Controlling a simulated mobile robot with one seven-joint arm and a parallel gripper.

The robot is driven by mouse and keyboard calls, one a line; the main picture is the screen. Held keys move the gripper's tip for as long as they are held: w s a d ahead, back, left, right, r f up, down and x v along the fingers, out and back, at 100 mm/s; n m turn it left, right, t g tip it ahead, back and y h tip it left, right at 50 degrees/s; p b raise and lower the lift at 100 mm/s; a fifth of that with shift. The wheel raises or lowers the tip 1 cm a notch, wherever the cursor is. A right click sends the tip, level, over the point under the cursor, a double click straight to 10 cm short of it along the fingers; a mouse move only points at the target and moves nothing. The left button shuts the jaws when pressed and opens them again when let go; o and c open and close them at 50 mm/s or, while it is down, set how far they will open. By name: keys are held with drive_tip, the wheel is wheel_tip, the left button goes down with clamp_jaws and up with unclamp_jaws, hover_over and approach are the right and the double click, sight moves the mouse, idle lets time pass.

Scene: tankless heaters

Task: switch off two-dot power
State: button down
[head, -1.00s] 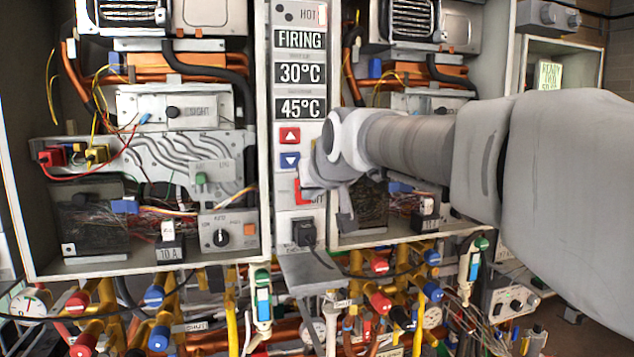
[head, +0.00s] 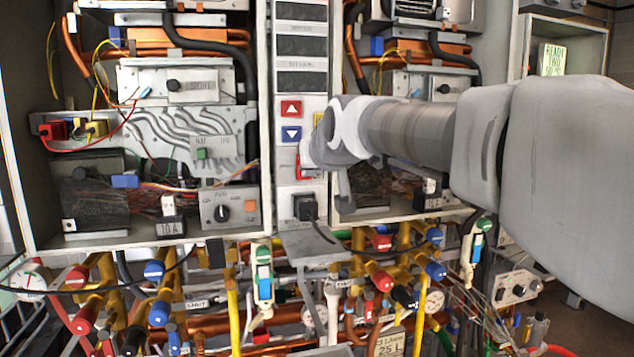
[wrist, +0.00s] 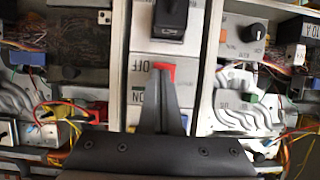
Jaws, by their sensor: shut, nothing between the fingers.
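The power switch (wrist: 165,68) is a red rocker low on the narrow central control panel (head: 299,224), between OFF and ON labels in the wrist view. In the head view, part of its red (head: 303,172) shows beside my gripper. My gripper (wrist: 161,72) is shut with nothing in it. Its fingertips lie over the rocker in the wrist view and hide part of it; I cannot tell whether they touch. The three display windows (head: 300,47) above the arrow buttons are dark. The panel's dot marking is out of view.
Red (head: 291,108) and blue (head: 291,134) arrow buttons sit above the switch. Open heater cabinets with wires and copper pipes flank the panel. Coloured valves and pipes (head: 158,312) crowd the space underneath.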

drive_tip(key=shift+w+p, duration=0.1)
drive_tip(key=shift+p, duration=0.45)
drive_tip(key=shift+r, duration=0.1)
drive_tip(key=shift+r+p, duration=0.6)
drive_tip(key=shift+r, duration=0.4)
